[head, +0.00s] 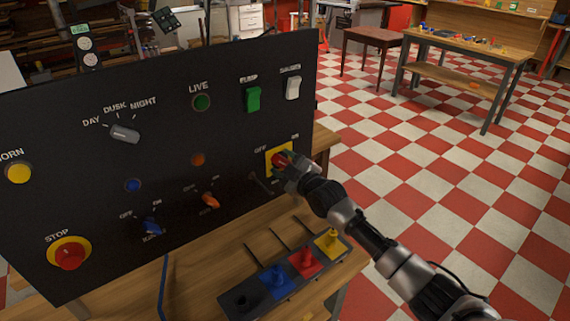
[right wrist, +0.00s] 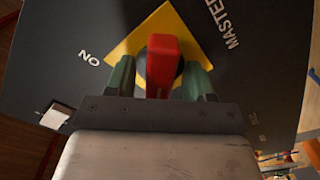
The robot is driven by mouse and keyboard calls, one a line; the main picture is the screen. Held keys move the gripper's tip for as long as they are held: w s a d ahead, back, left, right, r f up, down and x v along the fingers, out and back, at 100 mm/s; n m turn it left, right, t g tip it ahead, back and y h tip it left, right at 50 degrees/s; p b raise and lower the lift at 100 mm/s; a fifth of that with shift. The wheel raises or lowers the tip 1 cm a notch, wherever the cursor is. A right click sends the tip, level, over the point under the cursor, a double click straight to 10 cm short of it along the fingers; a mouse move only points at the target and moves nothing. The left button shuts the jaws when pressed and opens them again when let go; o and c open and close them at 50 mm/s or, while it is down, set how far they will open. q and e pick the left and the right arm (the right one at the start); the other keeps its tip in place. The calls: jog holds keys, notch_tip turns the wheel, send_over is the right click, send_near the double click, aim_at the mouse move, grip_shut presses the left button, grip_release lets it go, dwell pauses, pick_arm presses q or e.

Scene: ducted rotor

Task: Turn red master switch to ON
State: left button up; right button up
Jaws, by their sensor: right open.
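The red master switch (head: 279,160) sits on a yellow plate (head: 271,153) at the right of the black panel, with OFF and ON labels above it. My right gripper (head: 289,169) is at the switch and partly covers it in the head view. In the right wrist view, the red handle (right wrist: 161,62) stands between the two green fingertips of my right gripper (right wrist: 160,79). The jaws are open, with a finger on each side and gaps beside the handle. The ON label (right wrist: 88,60) is left of the handle there. My left gripper is not in view.
The black panel (head: 60,125) also bears a green PUMP rocker (head: 253,99), a white rocker (head: 293,88), an orange knob (head: 210,200), a blue knob (head: 153,226) and a STOP button (head: 69,255). A tray with coloured pegs (head: 278,281) stands below.

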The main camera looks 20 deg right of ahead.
jog(key=shift+c, duration=0.3)
jog(key=c, duration=0.9)
jog(key=shift+o, duration=0.2)
jog(key=shift+m, duration=0.4)
jog(key=m, duration=0.3)
jog(key=shift+m, duration=0.3)
jog(key=m+b, duration=0.1)
jog(key=m, duration=0.3)
jog(key=shift+m, duration=0.3)
jog(key=m, duration=0.4)
jog(key=shift+m, duration=2.5)
jog(key=shift+f, duration=0.1)
